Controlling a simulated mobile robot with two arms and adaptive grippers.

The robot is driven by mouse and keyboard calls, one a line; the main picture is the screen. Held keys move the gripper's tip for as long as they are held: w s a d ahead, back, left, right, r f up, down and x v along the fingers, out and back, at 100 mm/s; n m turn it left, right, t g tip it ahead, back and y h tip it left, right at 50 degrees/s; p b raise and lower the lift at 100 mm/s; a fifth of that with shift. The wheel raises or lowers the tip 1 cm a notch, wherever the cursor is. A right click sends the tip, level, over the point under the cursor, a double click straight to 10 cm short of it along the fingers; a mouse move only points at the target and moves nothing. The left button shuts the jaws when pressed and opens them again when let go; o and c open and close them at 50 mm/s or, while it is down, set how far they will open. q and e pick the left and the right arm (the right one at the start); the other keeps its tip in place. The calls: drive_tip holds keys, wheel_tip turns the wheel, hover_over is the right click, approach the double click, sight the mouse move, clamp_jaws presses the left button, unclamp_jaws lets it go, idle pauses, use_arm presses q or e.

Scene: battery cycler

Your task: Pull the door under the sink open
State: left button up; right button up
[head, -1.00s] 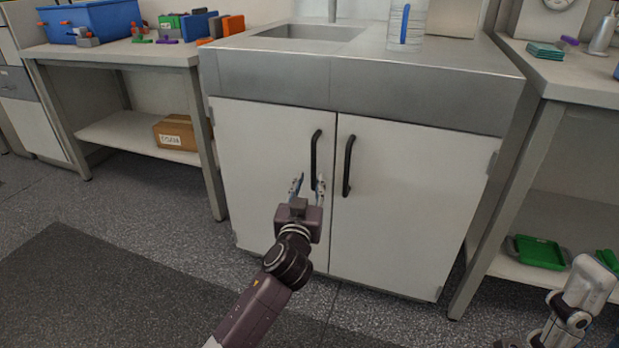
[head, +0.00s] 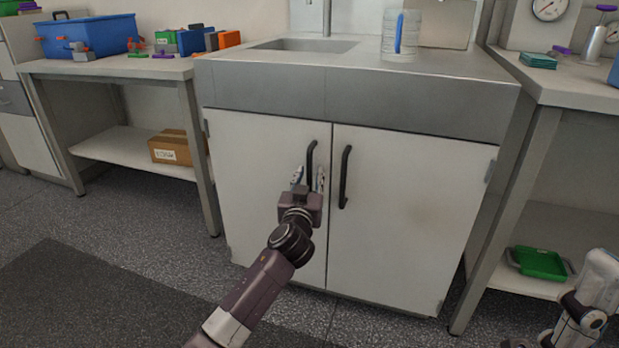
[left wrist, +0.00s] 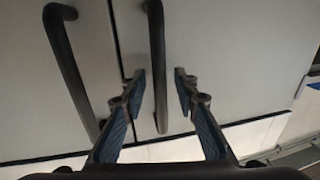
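The sink cabinet has two white doors, a left door (head: 262,225) and a right door (head: 400,220), both closed. Each has a black bar handle near the middle seam: the left handle (head: 311,160) and the right handle (head: 344,178). My left gripper (head: 309,180) is open at the left door's handle. In the left wrist view its fingers (left wrist: 160,92) stand on either side of that handle (left wrist: 156,50), with gaps visible. The other handle (left wrist: 70,70) is left of the fingers there.
Above the doors is the steel sink counter (head: 350,85) with a clear container (head: 400,38). A left bench (head: 110,68) holds a blue bin (head: 88,36); a cardboard box (head: 170,148) is on its shelf. A green tray (head: 540,263) is at right. The floor before the doors is free.

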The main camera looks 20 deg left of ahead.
use_arm(q)
drive_tip(key=shift+c, duration=0.2)
clamp_jaws()
drive_tip(key=shift+s, duration=0.15)
